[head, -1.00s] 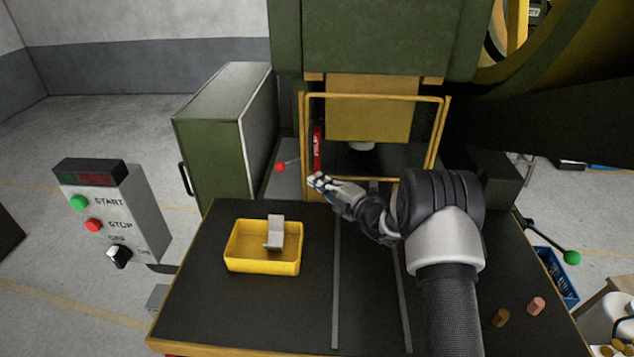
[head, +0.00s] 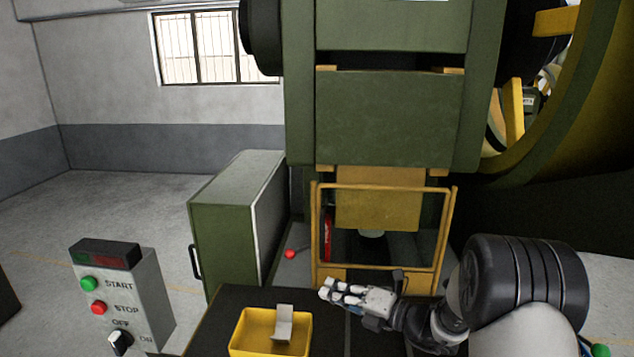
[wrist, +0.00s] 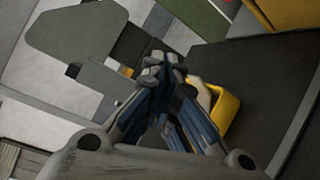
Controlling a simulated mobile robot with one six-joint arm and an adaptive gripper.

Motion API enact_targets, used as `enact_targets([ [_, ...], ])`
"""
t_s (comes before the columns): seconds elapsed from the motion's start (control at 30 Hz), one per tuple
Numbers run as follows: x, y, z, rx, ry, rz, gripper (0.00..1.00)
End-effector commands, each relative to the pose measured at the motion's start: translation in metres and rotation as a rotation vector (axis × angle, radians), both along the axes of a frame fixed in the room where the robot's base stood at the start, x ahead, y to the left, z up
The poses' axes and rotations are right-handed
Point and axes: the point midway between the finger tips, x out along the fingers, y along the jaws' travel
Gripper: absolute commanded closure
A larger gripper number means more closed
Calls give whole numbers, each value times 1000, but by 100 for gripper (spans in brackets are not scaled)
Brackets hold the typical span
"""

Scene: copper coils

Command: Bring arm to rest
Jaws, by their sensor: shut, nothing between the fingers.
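My gripper (head: 328,290) is shut and empty in the head view. It points left, above the dark table (head: 225,322) and in front of the press's yellow guard frame (head: 316,240). My arm reaches in from the lower right. In the wrist view the closed fingers (wrist: 165,68) show in the middle, with the yellow bin (wrist: 226,112) partly hidden behind them.
The yellow bin (head: 250,340) on the table holds a grey bent metal piece (head: 284,325). A control box (head: 130,300) with green and red buttons stands at left. A green cabinet (head: 222,235) and the green press (head: 390,115) stand behind. A red-knobbed lever (head: 290,254) is near the guard.

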Motion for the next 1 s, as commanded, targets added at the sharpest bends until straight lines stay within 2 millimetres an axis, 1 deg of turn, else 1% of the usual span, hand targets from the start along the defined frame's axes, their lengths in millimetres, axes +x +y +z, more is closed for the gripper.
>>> enact_targets([
  [0.03,-21,17,18,-106,-95,89,100],
  [0.07,-36,26,25,-174,-153,146,100],
  [0.1,-56,36,33,-264,-233,223,100],
  [0.17,-87,49,43,-395,-358,338,100],
  [0.2,-108,54,47,-481,-442,416,100],
  [0.27,-139,60,51,-606,-575,535,100],
  [0.3,-160,61,53,-688,-665,615,100],
  [0.37,-190,60,53,-809,-801,736,100],
  [0.4,-210,57,52,-885,-894,821,100],
  [0.47,-237,50,49,-999,-1034,948,100],
  [0.5,-255,44,46,-1072,-1127,1037,100],
  [0.57,-278,32,42,-1177,-1267,1172,100],
  [0.6,-293,22,39,-1246,-1357,1266,100],
  [0.67,-312,7,34,-1341,-1492,1412,100],
  [0.7,-324,-5,31,-1402,-1578,1514,100],
  [0.8,-346,-34,26,-1530,-1768,1773,100],
  [0.87,-355,-51,24,-1587,-1857,1921,100],
  [0.9,-360,-60,24,1549,1826,-1930,100],
  [1.0,-368,-79,24,1410,1685,-1868,100],
])
